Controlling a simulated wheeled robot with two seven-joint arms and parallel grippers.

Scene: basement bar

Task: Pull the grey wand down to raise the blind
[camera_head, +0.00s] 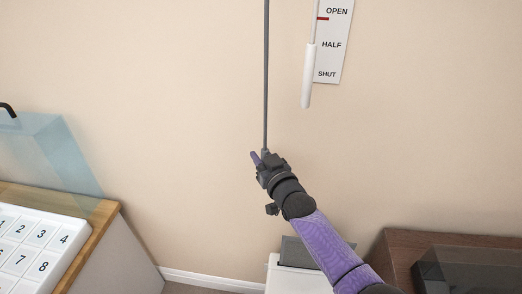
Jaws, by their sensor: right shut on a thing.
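The grey wand (266,75) hangs straight down in front of the beige wall, from the top edge of the view to my right gripper. My right gripper (262,156) is shut on the wand's lower end, and its arm comes in from the bottom right. A white wand (307,78) hangs to the right, beside a white card (333,42) marked OPEN, HALF and SHUT. A small red mark (323,18) is near OPEN. The blind is out of view above. My left gripper is not in view.
At the left, a wooden-edged counter (108,214) bears a white numbered board (30,247) and a clear bluish box (50,150). A white bin-like thing (283,279) stands below my arm. A dark brown cabinet (400,245) is at the lower right.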

